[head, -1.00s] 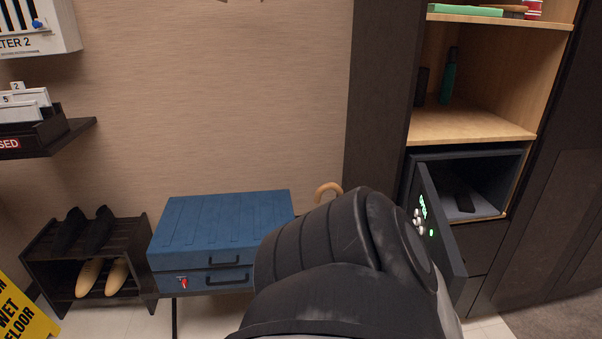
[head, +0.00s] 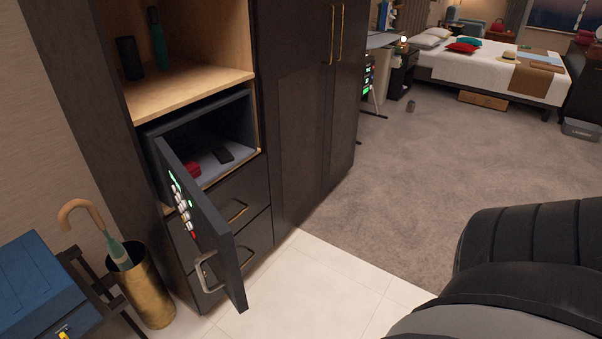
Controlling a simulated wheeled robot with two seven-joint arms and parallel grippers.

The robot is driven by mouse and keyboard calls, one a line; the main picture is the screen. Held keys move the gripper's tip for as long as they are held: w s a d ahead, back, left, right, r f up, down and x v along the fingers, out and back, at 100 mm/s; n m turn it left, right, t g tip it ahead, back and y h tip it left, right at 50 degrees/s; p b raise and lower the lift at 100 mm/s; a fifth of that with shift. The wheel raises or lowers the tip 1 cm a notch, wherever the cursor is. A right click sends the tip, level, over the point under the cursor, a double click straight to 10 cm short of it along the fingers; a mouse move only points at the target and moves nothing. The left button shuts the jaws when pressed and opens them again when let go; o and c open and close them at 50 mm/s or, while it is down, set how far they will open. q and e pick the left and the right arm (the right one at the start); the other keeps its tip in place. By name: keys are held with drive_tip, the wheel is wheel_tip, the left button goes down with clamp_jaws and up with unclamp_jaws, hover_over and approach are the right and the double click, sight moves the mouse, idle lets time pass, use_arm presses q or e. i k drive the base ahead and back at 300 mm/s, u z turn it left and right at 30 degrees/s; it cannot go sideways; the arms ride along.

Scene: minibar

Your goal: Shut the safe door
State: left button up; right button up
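The safe (head: 202,124) is a dark box set in the cabinet, left of centre in the head view. Its door (head: 214,225) stands wide open, swung out toward me, with a lit keypad (head: 181,205) and a metal handle (head: 205,272) on its face. Inside the safe lie a dark phone-like object (head: 223,153) and a small red item (head: 193,169). A dark part of my own arm fills the lower right. Neither of my grippers is in view.
A brass umbrella stand (head: 146,289) holding an umbrella (head: 103,232) is left of the door, beside a blue case (head: 38,285). Drawers (head: 236,211) sit below the safe. Tiled floor (head: 300,287) right of the door is clear. A bed (head: 490,69) is far back.

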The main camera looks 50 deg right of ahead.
sight(214, 240)
drive_tip(key=z, duration=0.75)
drive_tip(key=i, duration=0.9)
